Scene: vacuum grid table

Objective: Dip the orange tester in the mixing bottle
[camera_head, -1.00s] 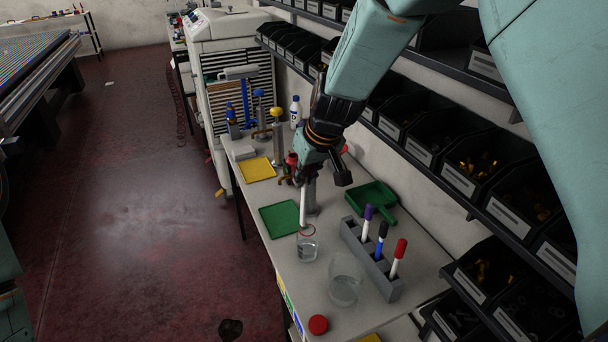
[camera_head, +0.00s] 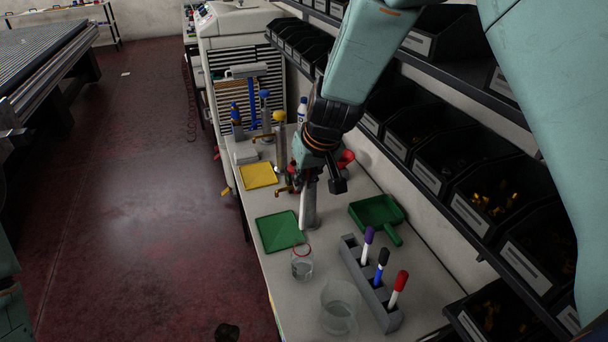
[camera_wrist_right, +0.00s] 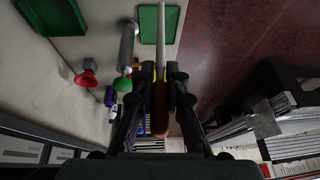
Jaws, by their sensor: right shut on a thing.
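My right gripper (camera_head: 303,178) is shut on the tester, whose pale rod (camera_head: 303,208) points down over the bench. In the wrist view, the right gripper (camera_wrist_right: 160,78) has its fingers on both sides of the tester's orange-brown handle (camera_wrist_right: 160,112), with the grey rod (camera_wrist_right: 161,35) extending past them. The mixing bottle, a clear glass bottle with a red ring at its mouth (camera_head: 302,266), stands upright on the bench. In the head view, the rod's tip shows just above the bottle's mouth, apart from it. The bottle does not show in the wrist view. My left gripper is not in view.
A clear beaker (camera_head: 339,312) stands just in front of the bottle. A grey rack (camera_head: 372,287) with three capped markers is to the right. A green tray (camera_head: 281,231), yellow tray (camera_head: 258,176) and green dustpan (camera_head: 376,212) lie nearby. Shelves with black bins (camera_head: 465,190) line the right.

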